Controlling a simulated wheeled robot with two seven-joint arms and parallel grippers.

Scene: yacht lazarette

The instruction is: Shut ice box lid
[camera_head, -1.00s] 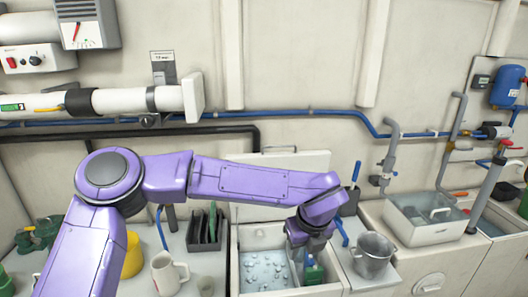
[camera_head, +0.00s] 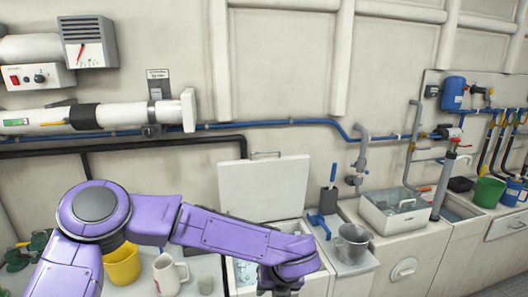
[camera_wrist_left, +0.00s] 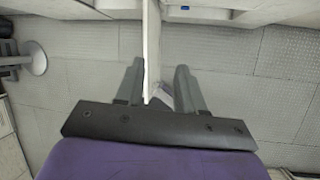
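The ice box lid (camera_head: 264,188) is a white panel with a bar handle on its top edge. It stands open, upright at the back of the ice box (camera_head: 316,284). My left gripper (camera_head: 280,284) is low over the front of the ice box, well below the lid's top edge, and my arm hides much of the opening. In the left wrist view the two fingers (camera_wrist_left: 158,84) are spread apart, with a thin white panel edge (camera_wrist_left: 151,45) between them. I cannot tell whether they touch it. My right gripper is in neither view.
Right of the ice box are a blue scoop (camera_head: 321,224), a metal pot (camera_head: 353,244) and a sink (camera_head: 405,224). A white mug (camera_head: 168,276) and a yellow container (camera_head: 122,268) stand at left. A blue pipe (camera_head: 290,122) runs along the wall above the lid.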

